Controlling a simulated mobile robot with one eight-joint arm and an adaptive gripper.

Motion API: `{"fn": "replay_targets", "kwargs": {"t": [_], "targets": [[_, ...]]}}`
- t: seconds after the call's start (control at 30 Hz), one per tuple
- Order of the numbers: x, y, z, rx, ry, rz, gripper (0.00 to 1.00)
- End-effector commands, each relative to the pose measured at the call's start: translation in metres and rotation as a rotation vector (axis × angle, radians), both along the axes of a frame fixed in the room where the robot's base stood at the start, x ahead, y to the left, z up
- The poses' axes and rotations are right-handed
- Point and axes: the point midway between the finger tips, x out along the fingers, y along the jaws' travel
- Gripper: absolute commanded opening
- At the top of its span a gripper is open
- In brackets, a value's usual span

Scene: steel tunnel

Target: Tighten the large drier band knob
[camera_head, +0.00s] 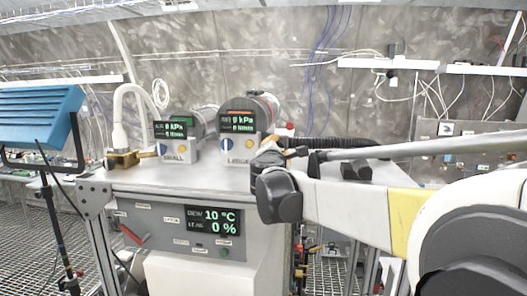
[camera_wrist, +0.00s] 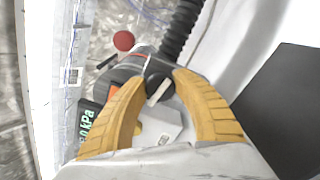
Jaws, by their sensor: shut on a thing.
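The large drier (camera_head: 240,125) is the right-hand unit on the bench top, a grey cylinder with a display reading kPa at its front. In the wrist view the drier body (camera_wrist: 120,70) lies tilted, with its band across it. The dark round band knob (camera_wrist: 157,86) with a pale bar on it sits between the fingertips. My gripper (camera_wrist: 160,79) has its two yellow fingers shut on this knob from both sides.
The small drier (camera_head: 180,135) stands left of the large one. A brass fitting with a white hose (camera_head: 122,120) is at the bench's left end. A black corrugated hose (camera_wrist: 182,28) runs close by the fingers. A red ball (camera_wrist: 123,40) shows beyond the drier.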

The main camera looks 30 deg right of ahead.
Motion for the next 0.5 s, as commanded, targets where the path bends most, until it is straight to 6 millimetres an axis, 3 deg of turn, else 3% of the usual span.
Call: {"fn": "replay_targets", "kwargs": {"t": [0.5], "targets": [[0.0003, -0.0003, -0.0008, 0.394, -0.287, 0.002, 0.03]]}}
